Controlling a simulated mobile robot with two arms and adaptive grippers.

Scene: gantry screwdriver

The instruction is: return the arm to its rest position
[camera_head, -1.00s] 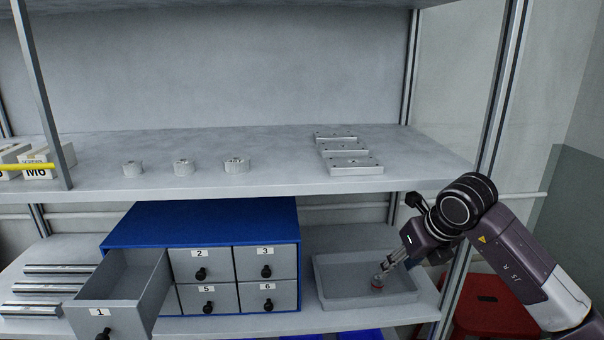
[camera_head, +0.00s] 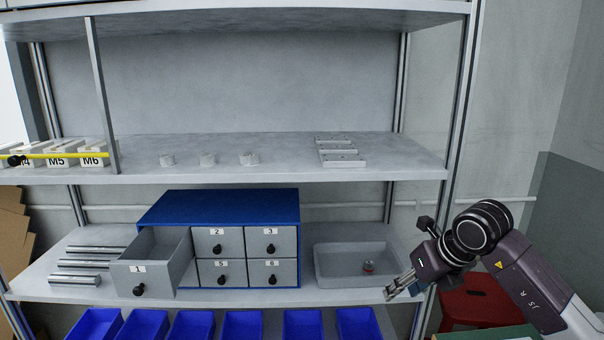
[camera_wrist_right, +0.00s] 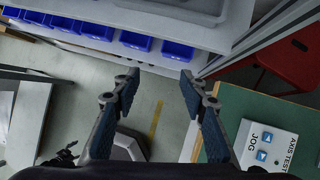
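My right gripper (camera_head: 390,293) is in front of the lower shelf's right end, beside the grey tray (camera_head: 345,281). In the right wrist view its two fingers (camera_wrist_right: 160,88) stand wide apart with nothing between them. A small round grey and red part (camera_head: 368,267) lies inside the tray, apart from the gripper. My left gripper is not in the head view.
A blue cabinet (camera_head: 220,208) has drawer 1 (camera_head: 152,274) pulled open. Blue bins (camera_head: 242,325) line the front below the shelf. A red stool (camera_head: 480,300) and a green table (camera_wrist_right: 235,110) with a jog panel (camera_wrist_right: 268,145) are at the right.

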